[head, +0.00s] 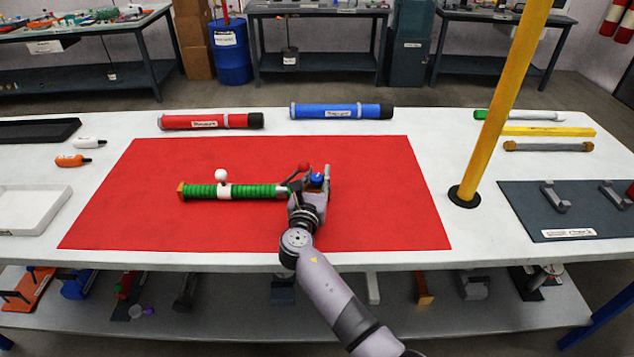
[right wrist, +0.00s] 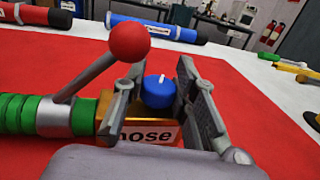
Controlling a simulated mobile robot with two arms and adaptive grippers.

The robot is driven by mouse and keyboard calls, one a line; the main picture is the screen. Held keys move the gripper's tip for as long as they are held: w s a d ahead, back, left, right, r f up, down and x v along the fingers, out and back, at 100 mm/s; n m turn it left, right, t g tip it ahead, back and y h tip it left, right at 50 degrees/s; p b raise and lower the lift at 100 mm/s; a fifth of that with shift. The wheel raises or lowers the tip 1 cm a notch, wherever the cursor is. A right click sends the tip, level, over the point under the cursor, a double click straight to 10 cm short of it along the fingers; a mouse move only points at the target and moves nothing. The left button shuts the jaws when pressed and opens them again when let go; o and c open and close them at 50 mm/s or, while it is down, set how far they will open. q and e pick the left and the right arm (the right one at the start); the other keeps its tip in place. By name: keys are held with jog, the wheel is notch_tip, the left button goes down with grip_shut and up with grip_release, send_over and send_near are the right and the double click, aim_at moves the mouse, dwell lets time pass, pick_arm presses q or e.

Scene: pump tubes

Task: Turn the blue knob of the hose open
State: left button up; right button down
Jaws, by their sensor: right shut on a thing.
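The hose (head: 255,191) is a green ribbed tube lying across the red mat (head: 370,215). In the right wrist view its green ribs (right wrist: 18,113) show at the left, with a "hose" label (right wrist: 150,134) on its yellow end. The blue knob (head: 317,180) sits on the hose's right end; it also shows in the right wrist view (right wrist: 157,95) with a white mark on top. My right gripper (head: 310,184) is shut on the blue knob, one finger on each side. My left gripper is not in view.
A lever with a red ball (right wrist: 129,43) rises close beside my right gripper's left finger. A white ball (head: 221,174) stands on the hose's middle. Red (head: 210,121) and blue (head: 340,111) tubes lie behind the mat. A yellow post (head: 498,100) stands at the right.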

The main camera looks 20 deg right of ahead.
jog(key=shift+m+g+h+b, duration=1.1)
jog(key=shift+m+g+h, duration=0.3)
jog(key=shift+h, duration=0.5)
jog(key=c, duration=1.2)
grip_release()
jog(key=shift+c, duration=0.2)
